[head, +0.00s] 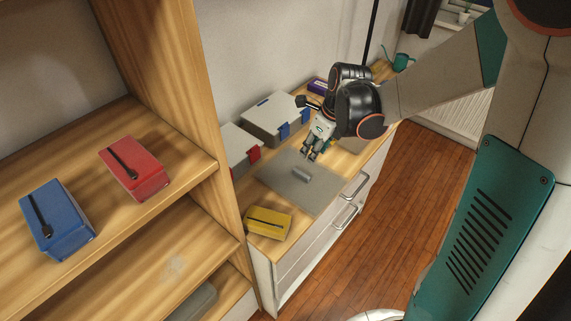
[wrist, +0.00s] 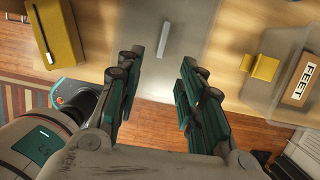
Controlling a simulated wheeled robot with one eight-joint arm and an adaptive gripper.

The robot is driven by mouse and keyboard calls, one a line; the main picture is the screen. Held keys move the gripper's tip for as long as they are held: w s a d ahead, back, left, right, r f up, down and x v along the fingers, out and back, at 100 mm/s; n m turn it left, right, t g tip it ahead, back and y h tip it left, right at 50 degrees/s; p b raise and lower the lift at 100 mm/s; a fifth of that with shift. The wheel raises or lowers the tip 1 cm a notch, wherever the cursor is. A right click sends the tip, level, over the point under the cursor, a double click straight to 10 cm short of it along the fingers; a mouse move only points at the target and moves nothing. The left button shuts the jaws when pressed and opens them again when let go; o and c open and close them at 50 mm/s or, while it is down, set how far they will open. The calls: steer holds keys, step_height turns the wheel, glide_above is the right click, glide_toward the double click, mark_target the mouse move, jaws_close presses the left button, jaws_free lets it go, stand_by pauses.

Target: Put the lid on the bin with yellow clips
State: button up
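The grey lid (head: 318,181) lies flat on the sideboard top, with a raised grey handle (head: 301,174) at its middle. The handle also shows at the top of the wrist view (wrist: 181,28). The bin with yellow clips (wrist: 247,88) is at the right of the wrist view, with a yellow clip (wrist: 262,67) and a label reading FEET (wrist: 300,78). In the head view my gripper and arm hide most of it. My gripper (head: 310,152) is above the lid, close to the handle. In the wrist view its fingers (wrist: 163,80) are apart with nothing between them.
A bin with blue clips (head: 268,113) and one with red clips (head: 236,143) stand along the wall. A yellow box (head: 268,222) sits at the sideboard's near end. A red box (head: 134,167) and blue box (head: 58,218) lie on the wooden shelf at left.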

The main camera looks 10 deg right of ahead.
steer(key=b, duration=0.3)
glide_above(301, 173)
steer(key=s, duration=0.2)
steer(key=f, duration=0.8)
steer(key=shift+d+f, duration=0.3)
steer(key=shift+d, duration=0.05)
steer(key=shift+w+b+x, duration=0.15)
steer(key=shift+b+x, duration=0.45)
steer(key=shift+x, duration=0.7)
steer(key=shift+w+b+x, duration=0.1)
steer(key=shift+b+x, duration=0.5)
steer(key=shift+x, duration=0.7)
steer(key=shift+d+r, duration=0.1)
steer(key=shift+d, duration=0.1)
steer(key=shift+c, duration=0.6)
jaws_close()
